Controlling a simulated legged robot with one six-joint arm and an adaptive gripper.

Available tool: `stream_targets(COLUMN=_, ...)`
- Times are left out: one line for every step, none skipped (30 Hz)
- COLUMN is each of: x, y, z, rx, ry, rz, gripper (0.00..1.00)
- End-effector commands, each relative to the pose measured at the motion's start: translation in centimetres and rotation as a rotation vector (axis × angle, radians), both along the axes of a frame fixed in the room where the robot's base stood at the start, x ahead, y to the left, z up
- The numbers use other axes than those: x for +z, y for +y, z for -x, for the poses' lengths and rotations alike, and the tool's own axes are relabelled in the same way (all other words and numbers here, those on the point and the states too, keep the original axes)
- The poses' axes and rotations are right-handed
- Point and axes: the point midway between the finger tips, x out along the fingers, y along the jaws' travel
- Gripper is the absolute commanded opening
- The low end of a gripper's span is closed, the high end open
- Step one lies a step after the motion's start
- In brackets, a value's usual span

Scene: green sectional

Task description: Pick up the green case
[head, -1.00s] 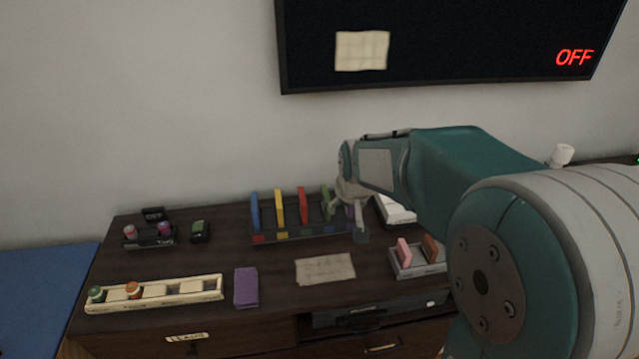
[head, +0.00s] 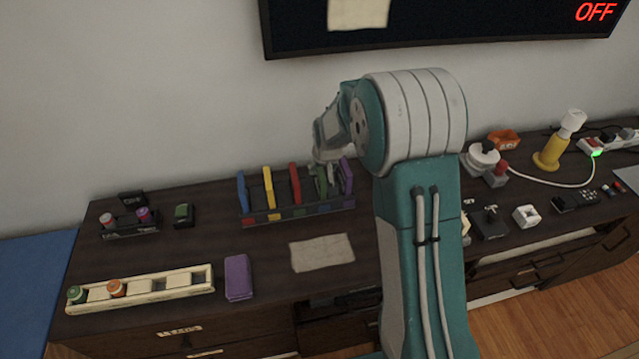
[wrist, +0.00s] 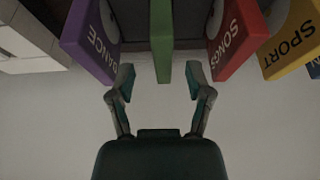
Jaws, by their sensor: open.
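The green case (head: 322,184) stands upright in a rack (head: 262,218) on the dark cabinet, between the red case (head: 295,183) and the purple case (head: 347,177). My gripper (head: 324,172) is at the green case and hides part of it in the head view. In the wrist view the green case (wrist: 161,40) shows as a narrow edge centred between the two open fingers of my gripper (wrist: 160,82). A gap shows on each side of it. The red SONGS case (wrist: 234,40) and the purple DANCE case (wrist: 92,40) flank it.
Yellow (head: 268,188) and blue (head: 242,192) cases stand farther left in the rack. The wall and a screen (head: 450,25) are behind.

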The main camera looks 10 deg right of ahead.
Motion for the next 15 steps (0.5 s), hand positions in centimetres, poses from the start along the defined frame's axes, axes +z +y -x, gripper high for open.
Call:
stream_targets(x=-0.3, y=0.0, z=-0.1, rx=0.0, ry=0.0, rz=0.0, gripper=0.66)
stream_targets(x=-0.5, y=0.0, z=-0.3, rx=0.0, ry=0.0, rz=0.0, gripper=0.66)
stream_targets(x=-0.8, y=0.1, z=-0.5, rx=0.001, ry=0.0, rz=0.0, gripper=0.66)
stream_targets(x=-1.2, y=0.1, z=-0.7, rx=0.001, ry=0.0, rz=0.0, gripper=0.66)
stream_targets(x=-1.6, y=0.2, z=-0.9, rx=0.001, ry=0.002, rz=0.0, gripper=0.66)
stream_targets(x=-2.1, y=0.3, z=-1.3, rx=0.001, ry=0.002, rz=0.0, gripper=0.66)
stream_targets(x=-2.6, y=0.3, z=-1.5, rx=0.001, ry=0.003, rz=0.0, gripper=0.66)
stream_targets(x=-2.9, y=0.4, z=-1.8, rx=0.001, ry=0.002, rz=0.0, gripper=0.66)
stream_targets(x=-3.5, y=0.4, z=-2.0, rx=0.0, ry=0.002, rz=0.0, gripper=0.66)
stream_targets(x=-3.8, y=0.4, z=-2.1, rx=0.0, ry=0.002, rz=0.0, gripper=0.66)
stream_targets(x=-4.1, y=0.4, z=-2.3, rx=0.0, ry=0.0, rz=0.0, gripper=0.66)
stream_targets(x=-4.4, y=0.4, z=-2.4, rx=0.0, ry=0.0, rz=0.0, gripper=0.66)
stream_targets(x=-4.6, y=0.4, z=-2.5, rx=0.0, ry=0.0, rz=0.0, gripper=0.66)
stream_targets(x=-4.7, y=0.4, z=-2.5, rx=0.0, ry=0.0, rz=0.0, gripper=0.66)
stream_targets(x=-4.8, y=0.4, z=-2.6, rx=0.0, ry=0.0, rz=0.0, gripper=0.66)
